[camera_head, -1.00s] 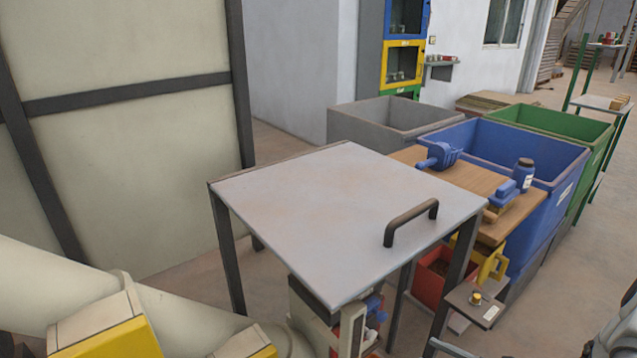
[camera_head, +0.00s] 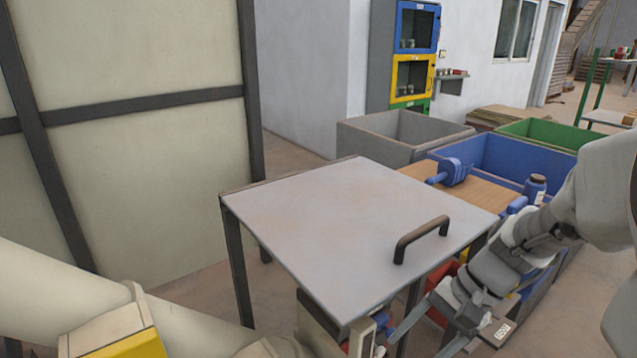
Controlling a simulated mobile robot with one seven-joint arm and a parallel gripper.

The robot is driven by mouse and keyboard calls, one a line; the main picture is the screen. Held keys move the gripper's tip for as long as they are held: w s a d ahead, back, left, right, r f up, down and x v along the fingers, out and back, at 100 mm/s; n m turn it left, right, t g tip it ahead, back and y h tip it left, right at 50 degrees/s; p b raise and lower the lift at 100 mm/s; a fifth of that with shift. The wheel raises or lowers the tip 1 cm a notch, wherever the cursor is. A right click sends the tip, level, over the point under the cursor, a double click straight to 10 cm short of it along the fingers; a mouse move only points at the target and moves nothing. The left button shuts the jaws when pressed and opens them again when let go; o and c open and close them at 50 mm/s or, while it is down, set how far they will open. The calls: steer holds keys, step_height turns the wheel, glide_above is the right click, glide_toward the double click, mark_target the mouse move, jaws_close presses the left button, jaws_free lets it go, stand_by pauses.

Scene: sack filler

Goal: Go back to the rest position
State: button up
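My gripper (camera_head: 425,333) is at the lower right, at the end of my grey arm that comes in from the right edge. Its two thin fingers look spread apart, and I see nothing held between them. It is in front of the metal-topped table (camera_head: 330,215), near that table's front right leg. My wrist covers part of the small box with a white label (camera_head: 503,331).
A black handle (camera_head: 421,238) stands up from the metal top. A framed panel (camera_head: 130,140) fills the left.

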steer(key=s+a+r+n+t+h, duration=0.2)
steer(key=s+r+n+t+h, duration=0.5)
steer(key=r, duration=0.4)
step_height(320, 180, up, 19)
steer(key=n+g+y+p, duration=0.1)
steer(key=p, duration=1.8)
steer(key=shift+s+d, duration=0.25)
steer(key=shift+s, duration=0.05)
